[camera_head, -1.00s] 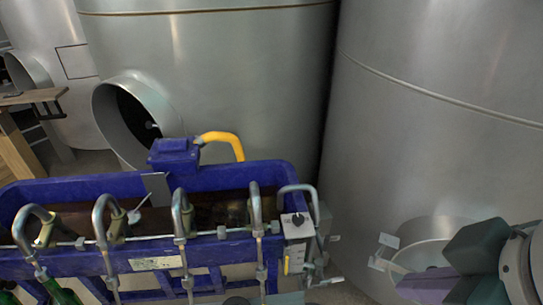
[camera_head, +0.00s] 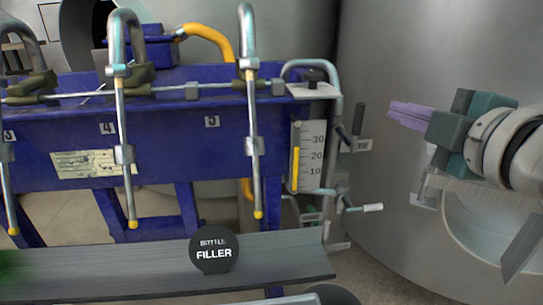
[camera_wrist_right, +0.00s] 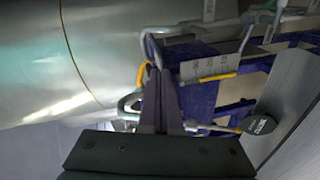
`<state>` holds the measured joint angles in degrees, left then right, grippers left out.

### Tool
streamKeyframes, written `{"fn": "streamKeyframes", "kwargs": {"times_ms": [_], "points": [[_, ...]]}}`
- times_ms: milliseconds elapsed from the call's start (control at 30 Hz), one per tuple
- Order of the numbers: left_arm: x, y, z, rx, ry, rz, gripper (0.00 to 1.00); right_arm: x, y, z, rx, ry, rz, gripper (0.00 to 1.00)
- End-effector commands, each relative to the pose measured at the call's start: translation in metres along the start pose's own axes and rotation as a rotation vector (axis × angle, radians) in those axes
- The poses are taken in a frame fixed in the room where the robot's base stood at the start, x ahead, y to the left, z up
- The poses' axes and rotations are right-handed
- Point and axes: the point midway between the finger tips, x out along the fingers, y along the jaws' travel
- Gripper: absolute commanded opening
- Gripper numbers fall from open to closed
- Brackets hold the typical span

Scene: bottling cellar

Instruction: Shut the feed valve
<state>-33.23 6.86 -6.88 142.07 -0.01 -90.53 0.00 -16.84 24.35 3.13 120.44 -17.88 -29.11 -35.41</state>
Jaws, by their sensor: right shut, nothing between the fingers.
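At the right end of the blue bottle filler (camera_head: 190,130) is a level gauge (camera_head: 312,155) with a yellow column. Near it are a black knob (camera_head: 315,76) on top, an upright dark handle (camera_head: 358,120) and a low lever with a pale grip (camera_head: 372,207). None is labelled legibly as the feed valve, so I cannot tell which one it is. My right gripper (camera_head: 392,112) has purple fingers, shut and empty, pointing left, to the right of the dark handle in the picture. In the right wrist view its fingers (camera_wrist_right: 155,72) overlap the filler's end. My left gripper is out of view.
Large steel tanks (camera_head: 430,50) stand behind and to the right. Several bent filling spouts (camera_head: 250,100) hang along the filler's front. A grey shelf (camera_head: 130,270) with a round black sign reading "FILLER" (camera_head: 214,250) lies below. A yellow hose (camera_head: 208,38) is at the back.

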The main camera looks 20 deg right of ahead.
Motion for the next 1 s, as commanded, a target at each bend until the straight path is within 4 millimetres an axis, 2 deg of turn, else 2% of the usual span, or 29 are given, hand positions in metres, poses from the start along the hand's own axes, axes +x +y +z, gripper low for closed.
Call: {"fn": "streamKeyframes", "kwargs": {"times_ms": [33,100,200,300,767,867,1000], "points": [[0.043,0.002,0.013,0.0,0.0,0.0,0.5,0.011,-0.034,0.009,-0.043,0.017,0.032,0.0],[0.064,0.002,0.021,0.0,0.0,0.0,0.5,0.018,-0.046,0.012,-0.098,0.042,0.071,0.0],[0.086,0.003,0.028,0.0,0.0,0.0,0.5,0.025,-0.057,0.015,-0.161,0.067,0.115,0.0],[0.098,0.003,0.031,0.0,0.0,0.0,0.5,0.029,-0.061,0.016,-0.2,0.084,0.144,0.0],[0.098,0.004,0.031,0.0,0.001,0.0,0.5,0.03,-0.059,0.015,-0.223,0.093,0.159,0.0],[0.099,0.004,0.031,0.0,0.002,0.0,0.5,0.035,-0.059,0.015,-0.222,0.093,0.158,0.0],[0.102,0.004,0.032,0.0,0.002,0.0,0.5,0.051,-0.055,0.013,-0.223,0.093,0.161,0.0]]}}
